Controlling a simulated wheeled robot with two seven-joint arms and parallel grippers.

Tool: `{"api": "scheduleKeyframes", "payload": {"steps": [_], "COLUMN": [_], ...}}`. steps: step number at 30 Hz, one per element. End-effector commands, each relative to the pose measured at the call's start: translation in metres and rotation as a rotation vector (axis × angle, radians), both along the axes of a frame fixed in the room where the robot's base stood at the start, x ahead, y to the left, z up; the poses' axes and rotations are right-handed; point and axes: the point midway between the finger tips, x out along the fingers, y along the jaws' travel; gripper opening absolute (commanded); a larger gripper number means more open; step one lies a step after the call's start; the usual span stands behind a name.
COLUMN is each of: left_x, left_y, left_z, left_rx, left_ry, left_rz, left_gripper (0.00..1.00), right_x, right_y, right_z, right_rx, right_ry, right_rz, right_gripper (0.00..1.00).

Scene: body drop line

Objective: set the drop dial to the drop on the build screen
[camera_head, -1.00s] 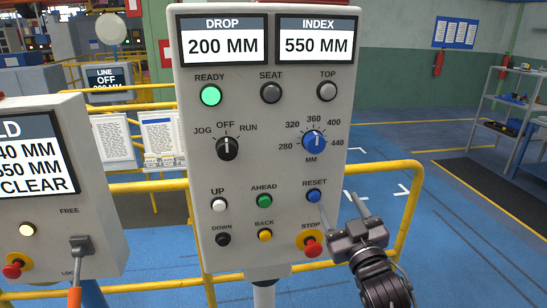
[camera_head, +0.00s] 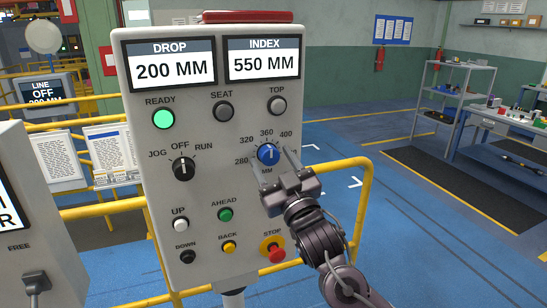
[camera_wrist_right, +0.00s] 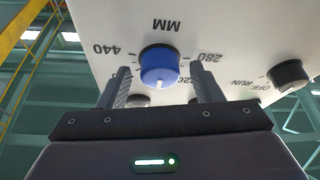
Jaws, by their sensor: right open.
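The blue drop dial (camera_head: 267,153) is on the grey control panel (camera_head: 215,135), with a scale from 280 past 400 MM. Its white mark points up, near 360. My right gripper (camera_head: 277,167) is open at the dial. In the right wrist view its fingers (camera_wrist_right: 160,78) stand on either side of the dial (camera_wrist_right: 159,66), with gaps. The DROP display (camera_head: 171,66) reads 200 MM. The build screen (camera_head: 10,205) is mostly cut off at the left edge; its drop value is out of view. My left gripper is not in view.
The black JOG/OFF/RUN switch (camera_head: 184,168) points to OFF. The READY lamp (camera_head: 163,119) is lit green. A red STOP button (camera_head: 276,253) sits below my right gripper. A yellow rail (camera_head: 360,205) runs behind the panel.

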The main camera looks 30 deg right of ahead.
Motion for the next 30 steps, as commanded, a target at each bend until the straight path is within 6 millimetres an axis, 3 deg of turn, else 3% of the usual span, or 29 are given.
{"api": "scheduleKeyframes", "payload": {"steps": [7,18,22,30], "left_x": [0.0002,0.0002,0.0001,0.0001], "left_y": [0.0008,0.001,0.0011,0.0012], "left_z": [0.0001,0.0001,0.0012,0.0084], "left_rx": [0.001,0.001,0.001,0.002], "left_ry": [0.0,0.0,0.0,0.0], "left_rz": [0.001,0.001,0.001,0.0], "left_gripper": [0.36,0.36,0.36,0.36], "right_x": [0.0011,0.0009,0.0007,0.0003], "right_y": [-0.0002,-0.0001,-0.0012,-0.0029], "right_z": [-0.0001,-0.0002,0.0002,0.0019], "right_rx": [0.0,-0.001,-0.053,-0.376], "right_ry": [0.0,0.0,0.014,0.091], "right_rz": [0.0,0.0,-0.001,0.001], "right_gripper": [0.59,0.14,0.14,0.14]}}
